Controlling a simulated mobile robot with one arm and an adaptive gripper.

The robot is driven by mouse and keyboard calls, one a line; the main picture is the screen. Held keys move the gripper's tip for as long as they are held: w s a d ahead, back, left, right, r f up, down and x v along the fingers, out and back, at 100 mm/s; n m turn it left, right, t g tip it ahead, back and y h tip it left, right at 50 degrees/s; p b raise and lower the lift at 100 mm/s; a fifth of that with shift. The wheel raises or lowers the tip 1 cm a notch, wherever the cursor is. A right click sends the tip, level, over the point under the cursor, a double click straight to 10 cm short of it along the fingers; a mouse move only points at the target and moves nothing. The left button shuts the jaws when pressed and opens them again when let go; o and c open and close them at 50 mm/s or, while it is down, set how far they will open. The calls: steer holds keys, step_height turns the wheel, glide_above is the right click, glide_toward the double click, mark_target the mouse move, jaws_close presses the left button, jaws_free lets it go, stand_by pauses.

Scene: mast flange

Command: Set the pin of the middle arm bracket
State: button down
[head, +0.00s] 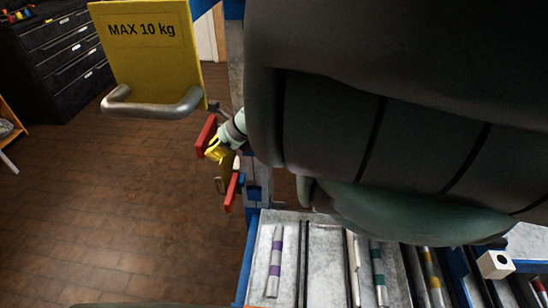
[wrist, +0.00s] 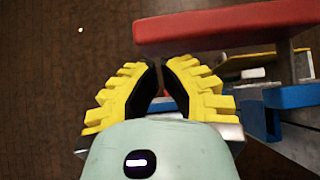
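My gripper (wrist: 160,63) has yellow fingers with black pads. Its fingertips are slightly apart, with a narrow gap and no pin visible between them. In the head view my gripper (head: 212,153) is small and beside the mast, between two red bars. A red bar (wrist: 220,32) lies just beyond the fingertips in the wrist view. The upper red bar (head: 206,136) and the lower red bar (head: 232,191) are on the mast's left side. A blue part (wrist: 292,96) is at right in the wrist view. I cannot tell which is the middle bracket, and no pin is clear.
A yellow plate (head: 150,65) marked MAX 10 kg, with a metal handle (head: 152,108), is at upper left. A tray at the bottom holds banded rods, one with purple bands (head: 274,262). Open floor (head: 110,210) lies left. My dark arm covers the upper right.

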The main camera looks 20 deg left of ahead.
steer(key=shift+s+a, duration=0.1)
steer(key=shift+a, duration=0.1)
steer(key=shift+s+a+b, duration=0.25)
steer(key=shift+a+b, duration=0.4)
steer(key=shift+a, duration=0.15)
steer(key=w+d+r+p, duration=0.3)
steer(key=d+r+p, duration=0.2)
steer(key=d, duration=0.6)
steer(key=shift+d+r+p, duration=0.25)
steer(key=shift+r+p, duration=0.05)
steer(key=shift+r, duration=0.65)
